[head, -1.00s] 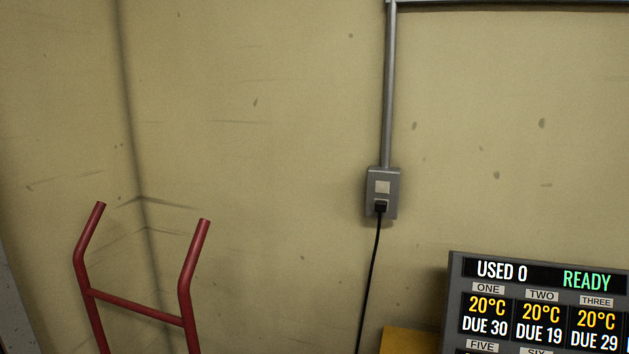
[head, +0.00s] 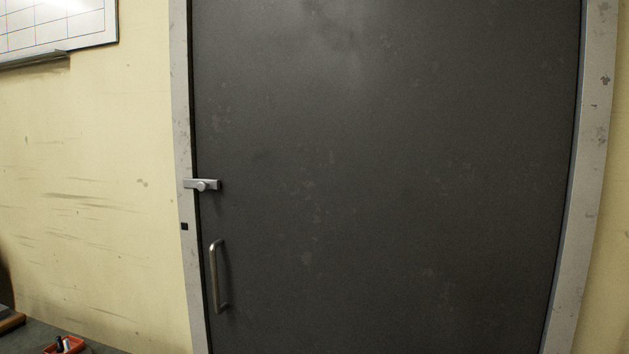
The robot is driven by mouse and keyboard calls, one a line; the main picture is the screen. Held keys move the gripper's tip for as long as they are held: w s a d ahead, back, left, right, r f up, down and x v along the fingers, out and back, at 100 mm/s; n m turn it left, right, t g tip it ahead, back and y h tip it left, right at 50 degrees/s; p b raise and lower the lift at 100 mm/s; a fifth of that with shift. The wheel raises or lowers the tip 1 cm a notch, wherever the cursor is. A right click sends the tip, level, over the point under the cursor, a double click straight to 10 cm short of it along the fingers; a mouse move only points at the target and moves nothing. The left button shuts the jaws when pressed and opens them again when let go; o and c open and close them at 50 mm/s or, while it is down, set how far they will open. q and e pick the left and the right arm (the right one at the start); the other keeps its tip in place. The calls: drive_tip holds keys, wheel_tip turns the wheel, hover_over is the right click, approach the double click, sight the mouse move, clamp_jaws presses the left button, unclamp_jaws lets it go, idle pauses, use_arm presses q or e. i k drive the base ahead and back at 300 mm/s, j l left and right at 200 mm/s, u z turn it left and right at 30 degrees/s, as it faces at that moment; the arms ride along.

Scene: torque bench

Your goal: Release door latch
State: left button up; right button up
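A dark grey door (head: 390,180) fills most of the head view, set in a pale, chipped frame (head: 595,160). A silver latch (head: 203,185) lies level across the door's left edge and reaches onto the frame, with a round knob at its middle. Below it, a vertical metal pull handle (head: 217,275) is fixed to the door. The door looks closed. Neither of my grippers shows in this view.
A worktop (head: 50,338) with a small orange tray (head: 65,346) of small items stands at the lower left. A whiteboard (head: 60,25) hangs on the yellow wall at the upper left. A small black piece (head: 184,226) sits on the frame below the latch.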

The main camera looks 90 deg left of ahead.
sight(202, 183)
drive_tip(key=k+u, duration=0.1)
drive_tip(key=u, duration=1.95)
drive_tip(key=i+l+u, duration=0.1)
drive_tip(key=u, duration=1.25)
drive_tip(key=k+l, duration=0.05)
